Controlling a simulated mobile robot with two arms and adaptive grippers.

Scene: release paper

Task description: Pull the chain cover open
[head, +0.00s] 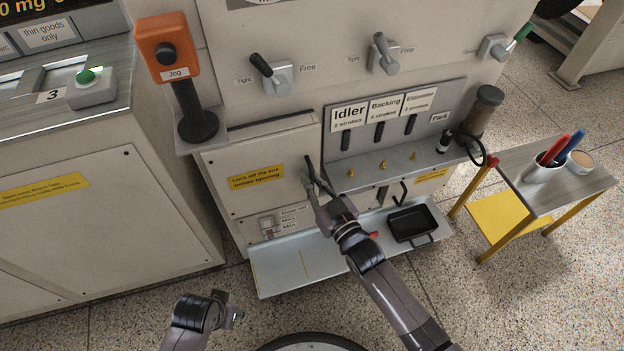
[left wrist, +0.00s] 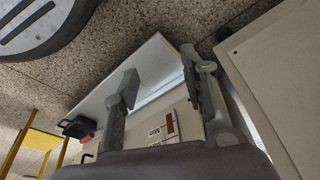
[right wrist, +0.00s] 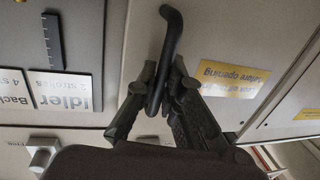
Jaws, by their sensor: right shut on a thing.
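The chain cover (head: 225,185) is a beige panel low on the machine, with a yellow label about locking off the line. Its dark bent handle (head: 308,165) is at the panel's right edge. My right gripper (head: 316,190) is shut on this handle. In the right wrist view the handle (right wrist: 170,35) stands between the fingers (right wrist: 165,85), its curved end sticking out past them. I cannot tell whether the cover is ajar. My left gripper (head: 228,306) is low in front of the machine, away from the cover. In the left wrist view its fingers (left wrist: 160,68) are apart and empty.
A metal ledge (head: 285,268) runs below the cover, with a black tray (head: 412,222) on its right part. An orange jog box (head: 167,48) stands above left. Right of the cover are labelled slots (head: 375,130). A small table (head: 560,185) stands at right.

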